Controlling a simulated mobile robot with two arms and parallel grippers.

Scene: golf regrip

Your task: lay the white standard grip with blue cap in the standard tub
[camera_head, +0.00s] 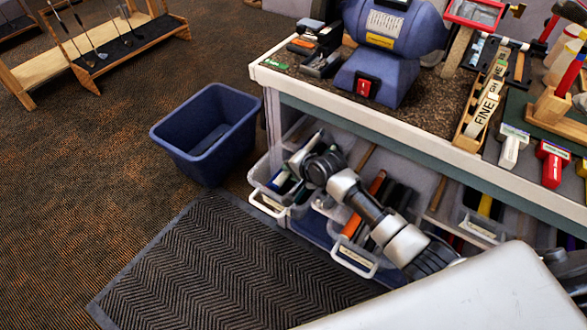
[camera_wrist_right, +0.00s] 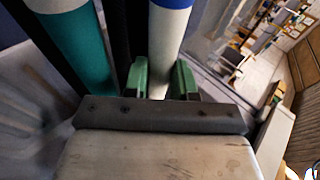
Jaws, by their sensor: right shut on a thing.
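The white grip with a blue cap (camera_wrist_right: 168,35) stands between the green-padded fingers of my right gripper (camera_wrist_right: 160,82), which is shut on it. In the head view, my right arm reaches to the leftmost clear tub (camera_head: 268,202) on the lower shelf, with the right gripper (camera_head: 294,168) at that tub. The tub holds several grips; its label is too small to read. My wrist hides part of the tub and most of the held grip. A teal grip with a white end (camera_wrist_right: 80,45) and a dark grip lie close beside the held one. My left gripper is out of view.
Another clear tub (camera_head: 355,262) with orange and dark grips is under my forearm. A third tub (camera_head: 480,232) is further right. The bench top (camera_head: 420,135) overhangs the shelf and carries a blue grinder (camera_head: 385,60). A blue bin (camera_head: 206,135) stands on the floor left.

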